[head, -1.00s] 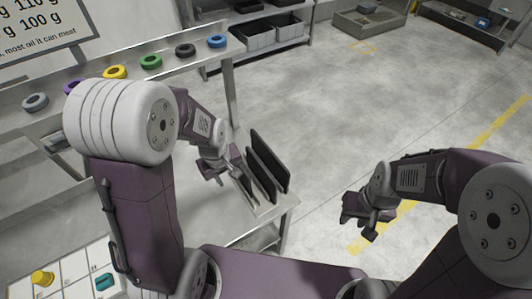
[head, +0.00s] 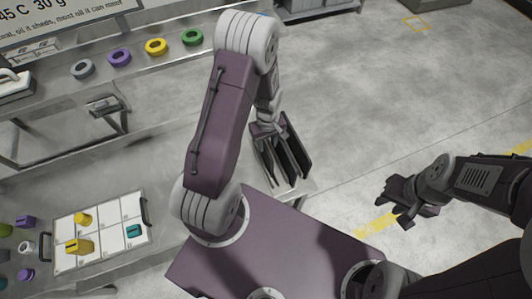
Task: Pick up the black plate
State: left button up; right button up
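Dark, thin plates stand on edge side by side in a rack at the right end of the metal table. The rightmost black plate (head: 299,150) shows most clearly. My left gripper (head: 270,134) is over the upper left part of this group, pointing down at it. Its fingers blend with the dark plates, so I cannot tell whether they are open, or touching or holding one. My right gripper (head: 398,205) is out over the floor at the right, away from the plates, and its fingers look apart and empty.
The metal table (head: 165,165) runs along the left. A white sectioned tray (head: 95,232) with yellow and teal pieces lies at its near end. Coloured rings, such as a yellow ring (head: 156,46), sit on the raised shelf. The floor (head: 400,100) at the right is open.

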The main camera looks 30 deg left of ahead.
aim_at(265, 152)
pick_arm(q)
jog(key=f, duration=0.2)
jog(key=s+f+p, duration=0.1)
jog(key=f, duration=0.1)
jog(key=shift+a+f, duration=0.2)
jog(key=shift+f, duration=0.05)
jog(key=shift+w+f, duration=0.15)
jog(key=shift+f, duration=0.1)
grip_shut()
jog(key=shift+r, duration=0.1)
dwell(0.8)
